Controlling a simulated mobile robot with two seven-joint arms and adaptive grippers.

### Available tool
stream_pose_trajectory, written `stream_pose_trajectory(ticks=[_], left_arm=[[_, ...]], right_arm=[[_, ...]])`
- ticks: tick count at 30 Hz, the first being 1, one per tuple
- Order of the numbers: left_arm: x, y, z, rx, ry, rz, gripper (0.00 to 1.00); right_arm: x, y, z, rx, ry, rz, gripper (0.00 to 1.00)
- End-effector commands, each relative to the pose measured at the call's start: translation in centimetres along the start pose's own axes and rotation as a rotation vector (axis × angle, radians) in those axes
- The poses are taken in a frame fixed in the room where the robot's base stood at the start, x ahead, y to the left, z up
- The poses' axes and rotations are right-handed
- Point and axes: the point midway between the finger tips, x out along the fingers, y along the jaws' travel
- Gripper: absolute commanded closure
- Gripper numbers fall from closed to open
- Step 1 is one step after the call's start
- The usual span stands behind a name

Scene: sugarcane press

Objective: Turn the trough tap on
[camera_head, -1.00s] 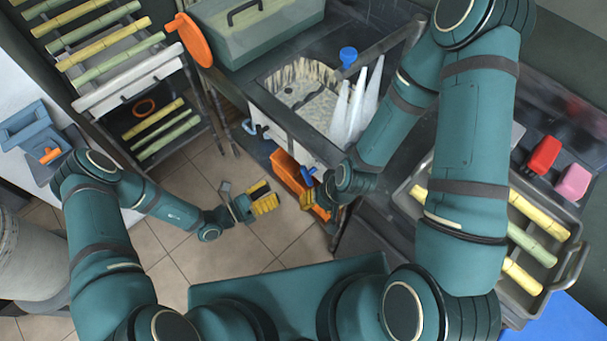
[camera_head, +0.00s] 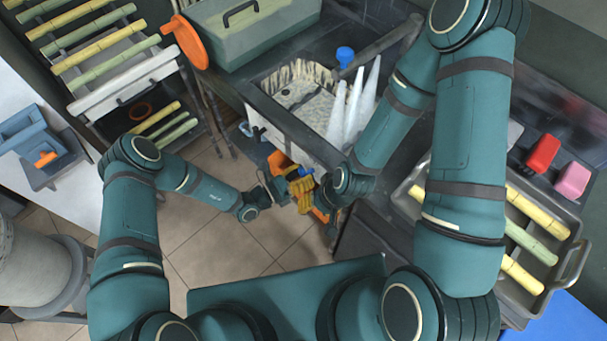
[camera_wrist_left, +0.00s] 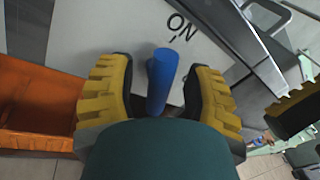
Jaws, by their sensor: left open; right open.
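The blue tap handle (camera_wrist_left: 162,82) stands out from the pale trough panel (camera_wrist_left: 95,35), just below the printed letters ON, in the left wrist view. My left gripper (camera_wrist_left: 158,88) is open, with one yellow ribbed finger on each side of the handle and a gap to both. In the head view the blue handle (camera_head: 306,171) shows above the yellow fingers of my left gripper (camera_head: 297,184), at the trough's front. My right gripper (camera_head: 322,199) is close by on the right, partly hidden; a yellow pad, apparently its own, shows at the wrist view's right edge.
An orange crate (camera_wrist_left: 40,105) lies left of the fingers, below the panel. A grey metal edge (camera_wrist_left: 245,50) runs beside the panel. White cones (camera_head: 352,110) and a blue knob (camera_head: 345,56) are at the trough. A tray of cane (camera_head: 525,235) is at right.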

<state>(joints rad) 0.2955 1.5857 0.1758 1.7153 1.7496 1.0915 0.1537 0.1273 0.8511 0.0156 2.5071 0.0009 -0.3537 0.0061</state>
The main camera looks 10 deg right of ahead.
Motion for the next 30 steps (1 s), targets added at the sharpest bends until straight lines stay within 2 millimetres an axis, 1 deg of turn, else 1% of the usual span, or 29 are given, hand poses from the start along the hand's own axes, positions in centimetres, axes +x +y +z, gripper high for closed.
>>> stream_pose_trajectory(ticks=[2,3,5,6,7,8,14,18,22,30], left_arm=[[0.0,0.0,0.0,0.0,0.0,0.0,0.49],[0.0,0.0,0.0,0.0,0.0,0.0,0.47],[0.0,0.0,0.0,0.0,0.0,0.0,0.68],[0.0,0.0,0.0,0.0,0.0,0.0,0.82],[0.0,0.0,0.0,0.0,0.0,0.0,0.92],[0.0,0.0,0.0,0.0,0.0,0.0,1.0],[0.0,0.0,-0.1,-0.013,-0.004,-0.001,1.0],[0.0,0.2,-0.2,-0.1,-0.023,-0.009,1.0],[0.0,0.1,-0.1,-0.158,-0.033,-0.017,1.0],[0.0,0.0,-0.1,-0.165,-0.032,-0.019,1.0]], right_arm=[[0.0,0.0,0.0,0.0,0.0,0.0,0.53],[0.0,0.0,0.0,0.0,0.0,0.0,0.53],[0.0,0.0,0.0,0.0,0.0,0.0,0.53],[0.0,0.0,0.0,0.0,0.0,0.0,0.53],[0.0,0.0,0.0,0.0,0.0,0.0,0.53],[0.0,0.0,0.0,0.0,0.0,0.0,0.53],[0.2,0.1,0.0,0.0,-0.001,0.0,0.53],[1.0,0.4,0.4,-0.002,-0.007,-0.001,0.53],[1.3,0.5,0.5,-0.003,-0.012,-0.001,0.53],[1.2,0.5,0.6,-0.003,-0.012,-0.001,0.53]])
